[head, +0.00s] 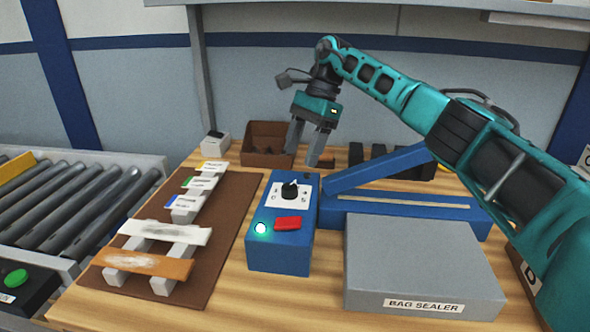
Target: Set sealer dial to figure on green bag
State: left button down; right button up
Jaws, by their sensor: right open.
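The sealer's blue control box (281,255) stands mid-table, with a black dial (290,190) on a white marked plate. Figures show around the dial, but its exact setting is too small to read surely. My right gripper (304,156) is open and empty, above and slightly behind the dial, fingers pointing down, apart from it. A white strip with a green end (200,183) lies on the brown mat (222,238); its writing is too small to read. I cannot tell whether it is the green bag or a label. My left gripper is out of view.
Strips with yellow (213,167) and blue ends (185,202) flank the green one. A red switch (287,223) and lit green lamp (260,228) sit before the dial. The blue sealer arm (375,170) and grey bag sealer block (420,260) stand right. A roller conveyor (85,200) lies left.

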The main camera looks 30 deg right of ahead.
jog(key=v, duration=0.5)
jog(key=shift+r+p, duration=0.15)
jog(key=shift+p, duration=0.15)
